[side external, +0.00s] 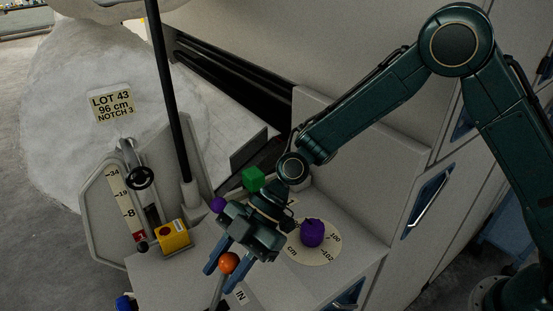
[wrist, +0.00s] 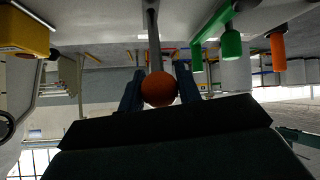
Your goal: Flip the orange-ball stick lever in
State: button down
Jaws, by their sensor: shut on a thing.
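The orange ball (side external: 229,263) tops a thin stick lever (side external: 217,292) at the front of the grey machine top. The stick runs down from the ball toward the bottom edge, beside a white "IN" label (side external: 240,296). My gripper (side external: 226,273) points down with its two blue fingers on either side of the ball, shut on it. In the wrist view the orange ball (wrist: 158,90) sits between the fingers, with the grey stick (wrist: 153,38) running away from it. The lever's base is out of view in the side external view.
A purple knob (side external: 312,232) on a round dial stands right of my gripper. A green block (side external: 254,179) and a purple ball (side external: 218,204) are behind it.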

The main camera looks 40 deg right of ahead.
jog(key=c, duration=1)
grip_release()
jog(key=shift+d+r, duration=0.1)
jog(key=shift+d, duration=0.05)
jog(key=s+v, duration=0.1)
jog(key=v, duration=0.6)
jog(key=shift+w, duration=0.5)
jog(key=shift+d+r, duration=0.1)
jog(key=shift+d, duration=0.05)
